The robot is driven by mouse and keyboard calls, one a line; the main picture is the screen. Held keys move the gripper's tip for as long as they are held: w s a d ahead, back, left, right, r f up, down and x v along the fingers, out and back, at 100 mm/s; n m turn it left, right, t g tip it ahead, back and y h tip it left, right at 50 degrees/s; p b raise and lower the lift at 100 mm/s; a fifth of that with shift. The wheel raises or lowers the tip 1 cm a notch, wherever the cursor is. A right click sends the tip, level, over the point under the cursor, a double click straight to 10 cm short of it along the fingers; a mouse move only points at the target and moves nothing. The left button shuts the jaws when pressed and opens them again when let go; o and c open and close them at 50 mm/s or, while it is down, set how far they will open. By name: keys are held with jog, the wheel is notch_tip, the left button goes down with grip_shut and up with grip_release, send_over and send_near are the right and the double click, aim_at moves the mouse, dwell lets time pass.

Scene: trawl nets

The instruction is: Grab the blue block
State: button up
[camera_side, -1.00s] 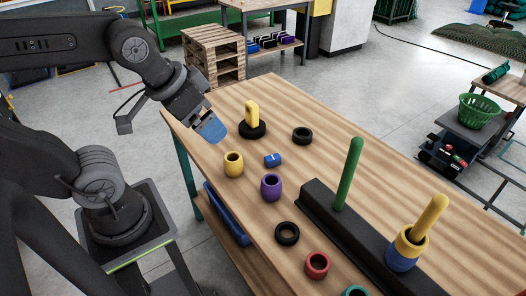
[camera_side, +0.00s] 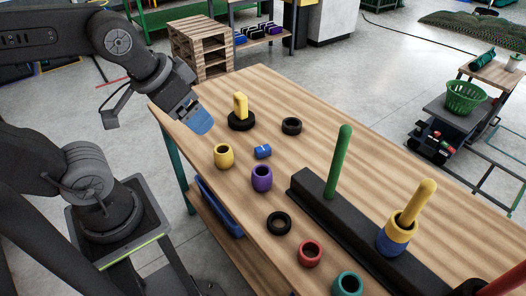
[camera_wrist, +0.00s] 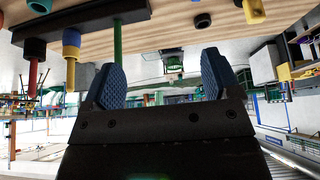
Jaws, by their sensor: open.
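A small blue block (camera_side: 263,151) with a pale mark lies on the wooden table between the yellow ring and the black ring. I cannot make it out in the wrist view. My gripper (camera_side: 201,121) hangs over the table's back-left edge, up and left of the blue block and apart from it. In the wrist view my gripper (camera_wrist: 163,80) shows two blue textured fingers spread wide with nothing between them. It is open and empty.
A yellow ring (camera_side: 224,156), purple ring (camera_side: 261,178) and black ring (camera_side: 291,126) stand near the block. A yellow upright piece (camera_side: 240,105) sits on a black base close to my gripper. A dark rail holds a green peg (camera_side: 338,162) and a yellow peg (camera_side: 418,203).

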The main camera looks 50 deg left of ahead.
jog(key=n+g, duration=0.6)
jog(key=n, duration=0.9)
send_over(264, 150)
notch_tip(264, 150, down, 18)
jog(key=shift+n, duration=0.3)
jog(key=f, duration=0.8)
jog(key=shift+a, duration=0.3)
jog(key=shift+d+f, duration=0.2)
jog(key=shift+f, duration=2.55)
jog(key=c, duration=1)
